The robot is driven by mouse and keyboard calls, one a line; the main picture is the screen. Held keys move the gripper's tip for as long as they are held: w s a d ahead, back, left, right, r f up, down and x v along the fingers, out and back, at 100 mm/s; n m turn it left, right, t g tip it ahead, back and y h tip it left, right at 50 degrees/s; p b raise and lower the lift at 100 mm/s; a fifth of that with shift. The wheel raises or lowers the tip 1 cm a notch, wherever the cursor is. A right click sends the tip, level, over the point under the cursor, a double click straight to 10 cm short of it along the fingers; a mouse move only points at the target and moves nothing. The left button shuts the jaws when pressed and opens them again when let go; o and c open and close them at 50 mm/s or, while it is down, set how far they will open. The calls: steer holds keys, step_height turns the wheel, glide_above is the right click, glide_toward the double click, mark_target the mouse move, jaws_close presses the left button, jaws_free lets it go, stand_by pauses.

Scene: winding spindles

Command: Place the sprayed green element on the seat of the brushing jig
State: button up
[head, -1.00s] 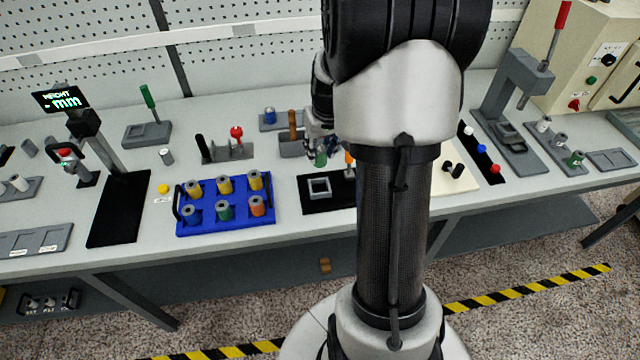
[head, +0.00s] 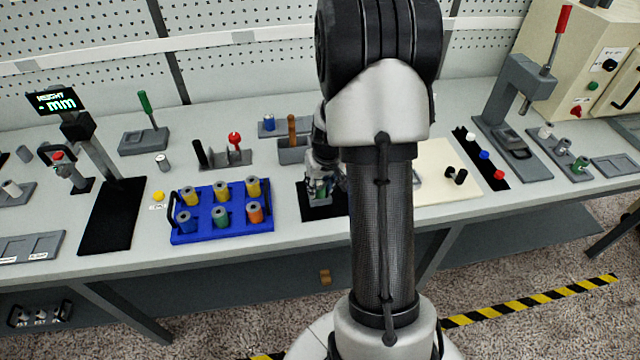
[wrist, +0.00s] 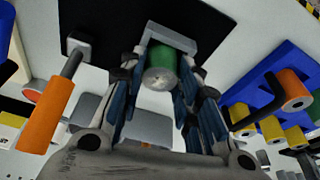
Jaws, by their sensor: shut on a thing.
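The green element (wrist: 161,64) is a short green cylinder with a pale grey end facing the wrist camera. My gripper (wrist: 160,80) is shut on it, one finger on each side. In the head view my gripper (head: 322,190) is low over the black plate (head: 309,212) of the brushing jig. The jig's grey square seat (wrist: 185,41) shows directly beyond the element in the wrist view, partly covered by it. I cannot tell whether the element's far end touches the seat. An orange handle (wrist: 45,117) on a dark rod stands beside the gripper.
A blue tray (head: 233,231) with several coloured spools stands left of the jig. Behind are a grey holder with a brown handle (head: 291,128) and a stand with a red knob (head: 235,139). My arm hides the table right of the jig.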

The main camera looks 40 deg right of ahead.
steer(key=shift+f, duration=0.1)
steer(key=o, duration=0.6)
steer(key=shift+f, duration=0.1)
steer(key=o, duration=0.5)
steer(key=shift+c, duration=0.2)
steer(key=p+v, duration=0.3)
steer(key=v, duration=0.9)
steer(key=a+r+n, duration=0.1)
steer(key=a+r, duration=0.6)
steer(key=a, duration=0.1)
steer(key=s+a+r+n, duration=0.1)
steer(key=s+a+r, duration=0.1)
steer(key=s+a, duration=0.3)
steer(key=s+a+r+n+t, duration=0.1)
steer(key=s+a+r, duration=0.2)
steer(key=s+a, duration=0.3)
steer(key=s+a+r+n+y, duration=0.1)
steer(key=s+a+r, duration=0.2)
steer(key=s+a, duration=0.2)
steer(key=shift+s+a+r+t, duration=0.2)
steer(key=shift+s+a+t, duration=0.15)
steer(key=shift+a, duration=0.45)
